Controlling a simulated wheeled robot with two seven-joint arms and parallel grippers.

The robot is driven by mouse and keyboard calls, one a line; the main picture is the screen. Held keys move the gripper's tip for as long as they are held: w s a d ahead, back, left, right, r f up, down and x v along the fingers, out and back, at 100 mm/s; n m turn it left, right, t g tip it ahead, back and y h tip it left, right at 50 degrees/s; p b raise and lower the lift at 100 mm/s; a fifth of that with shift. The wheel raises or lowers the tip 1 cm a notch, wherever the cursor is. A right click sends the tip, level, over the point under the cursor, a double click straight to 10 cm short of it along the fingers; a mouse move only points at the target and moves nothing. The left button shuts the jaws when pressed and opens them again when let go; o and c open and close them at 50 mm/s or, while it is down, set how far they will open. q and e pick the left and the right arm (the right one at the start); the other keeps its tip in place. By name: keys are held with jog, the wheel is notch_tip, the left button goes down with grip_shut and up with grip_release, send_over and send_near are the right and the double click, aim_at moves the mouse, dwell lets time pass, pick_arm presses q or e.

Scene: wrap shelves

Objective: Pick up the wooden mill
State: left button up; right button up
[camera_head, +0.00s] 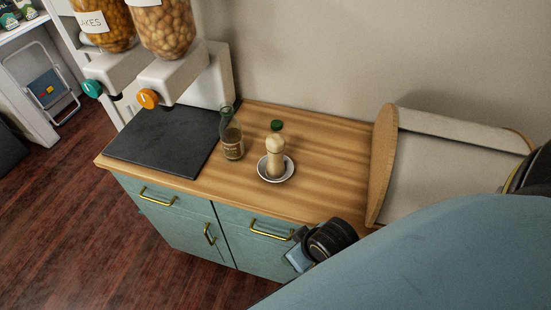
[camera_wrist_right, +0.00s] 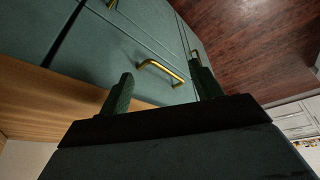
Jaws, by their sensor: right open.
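The wooden mill (camera_head: 275,158) is pale and stands upright on a small white saucer (camera_head: 289,175) on the wooden counter in the head view. Its base is at the saucer, and nothing touches it from the side. My right gripper (camera_wrist_right: 164,88) is open and empty in the right wrist view, its two dark green fingers spread in front of the cabinet. In the head view my right wrist is low in front of the counter, to the right of and below the mill, and the fingers cannot be made out there. The mill does not show in the wrist view. My left gripper is not in view.
A glass bottle (camera_head: 232,142) stands left of the mill, and a small green item (camera_head: 277,125) is behind it. A dark mat (camera_head: 165,140) lies under the dispensers (camera_head: 165,75). A roll holder (camera_head: 384,165) stands right. Cabinet handles (camera_head: 270,231) stick out below the counter.

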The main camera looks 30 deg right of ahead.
notch_tip(320, 180, up, 7)
jog(key=w+t, duration=0.2)
jog(key=m+t+h, duration=0.2)
jog(key=m+t, duration=0.1)
jog(key=t, duration=0.5)
send_near(277, 156)
jog(key=w, duration=0.1)
jog(key=x, duration=0.8)
jog(key=shift+d+f, duration=0.1)
jog(key=shift+f, duration=0.05)
jog(key=x, duration=0.5)
jog(key=shift+d+f, duration=0.2)
jog(key=shift+d, duration=0.05)
jog(key=c, duration=1.1)
jog(key=shift+r, duration=0.1)
jog(key=shift+c, duration=0.9)
